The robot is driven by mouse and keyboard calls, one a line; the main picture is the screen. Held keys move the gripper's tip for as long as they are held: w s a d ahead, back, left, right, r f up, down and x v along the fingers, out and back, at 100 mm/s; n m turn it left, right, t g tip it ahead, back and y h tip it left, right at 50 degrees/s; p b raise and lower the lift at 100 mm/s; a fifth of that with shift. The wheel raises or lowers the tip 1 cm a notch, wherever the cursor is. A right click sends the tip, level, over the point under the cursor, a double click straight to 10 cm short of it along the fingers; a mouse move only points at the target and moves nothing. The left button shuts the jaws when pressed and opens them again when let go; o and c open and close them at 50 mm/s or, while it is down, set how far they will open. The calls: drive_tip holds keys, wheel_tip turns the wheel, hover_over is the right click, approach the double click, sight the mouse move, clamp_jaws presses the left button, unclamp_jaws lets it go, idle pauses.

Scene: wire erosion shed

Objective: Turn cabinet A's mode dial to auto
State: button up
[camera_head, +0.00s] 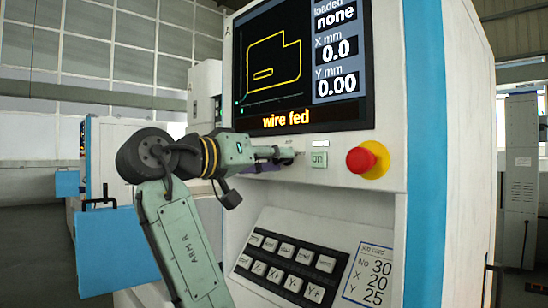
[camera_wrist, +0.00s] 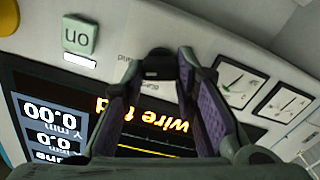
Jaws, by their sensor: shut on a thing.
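Cabinet A (camera_head: 410,60) stands in front of me, with the letter A at the top left of its screen bezel. My gripper (camera_head: 288,154) reaches its control strip just below the screen, left of the green "on" button (camera_head: 319,159). In the wrist view, which is upside down, my gripper (camera_wrist: 160,66) has its purple-padded fingers on either side of the dark mode dial (camera_wrist: 158,62), shut on it. A small pale mark shows on the dial. Small lettering beside the dial is partly hidden and I cannot read the setting. In the head view my fingers hide the dial.
The screen (camera_head: 278,60) reads "wire fed", loaded none, X 0.0, Y 0.00. A red emergency stop (camera_head: 363,160) on a yellow base sits right of the button. A keypad (camera_head: 286,268) and job card (camera_head: 370,273) are below. Two gauges (camera_wrist: 238,82) (camera_wrist: 286,104) sit beside the dial.

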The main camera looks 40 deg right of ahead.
clamp_jaws()
drive_tip(key=shift+n, duration=0.3)
drive_tip(key=n+b, duration=0.1)
drive_tip(key=n, duration=0.4)
drive_tip(key=n+b, duration=0.1)
drive_tip(key=n, duration=0.3)
drive_tip(key=shift+w+f+n, duration=0.15)
drive_tip(key=shift+n, duration=1.95)
drive_tip(key=shift+n+b, duration=0.3)
drive_tip(key=o, duration=0.9)
unclamp_jaws()
